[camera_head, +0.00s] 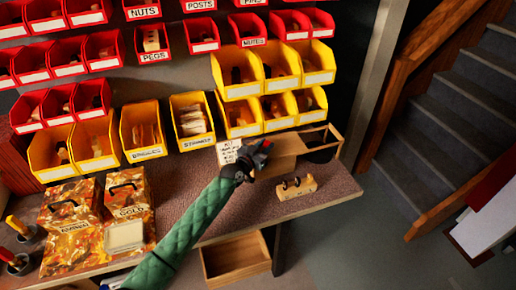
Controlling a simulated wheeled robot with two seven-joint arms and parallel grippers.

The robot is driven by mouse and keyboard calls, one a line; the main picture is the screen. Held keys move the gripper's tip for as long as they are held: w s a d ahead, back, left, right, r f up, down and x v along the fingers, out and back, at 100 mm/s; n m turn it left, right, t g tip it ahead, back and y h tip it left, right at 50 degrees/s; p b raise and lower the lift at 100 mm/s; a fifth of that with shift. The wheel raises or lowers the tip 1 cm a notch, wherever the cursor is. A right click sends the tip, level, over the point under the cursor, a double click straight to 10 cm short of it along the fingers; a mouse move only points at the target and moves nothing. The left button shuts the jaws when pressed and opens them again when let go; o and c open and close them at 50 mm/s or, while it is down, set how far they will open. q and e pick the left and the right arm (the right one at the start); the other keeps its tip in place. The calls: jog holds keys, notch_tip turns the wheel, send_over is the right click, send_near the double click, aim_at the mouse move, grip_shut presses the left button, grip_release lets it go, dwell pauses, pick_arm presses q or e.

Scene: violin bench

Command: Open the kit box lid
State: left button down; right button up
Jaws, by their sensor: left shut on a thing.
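The wooden kit box (331,148) stands at the back right of the bench. Its dark inside shows at its right end. A flat, pale wooden lid (283,152) lies to the left of that opening and covers the left part of the box. My left gripper (259,158) is at the left end of the lid and is shut on it; its fingertips are small and partly hidden. My green-sleeved left arm reaches in from the bottom left. My right gripper is out of view.
A small wooden block with dark round parts (296,188) lies in front of the box. A written card (228,152) stands left of the gripper. Yellow bins (191,122) line the back. Two patterned cases (70,225) stand at left. An open drawer (236,258) hangs below.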

pick_arm(q)
jog(key=c, duration=1.1)
grip_release()
jog(key=shift+s+a, duration=0.1)
jog(key=shift+s+a+f, duration=0.15)
jog(key=shift+s+a, duration=0.05)
jog(key=shift+s, duration=0.05)
jog(key=b+v, duration=0.2)
jog(key=v, duration=0.4)
jog(key=shift+s+a, duration=0.25)
jog(key=shift+s, duration=0.1)
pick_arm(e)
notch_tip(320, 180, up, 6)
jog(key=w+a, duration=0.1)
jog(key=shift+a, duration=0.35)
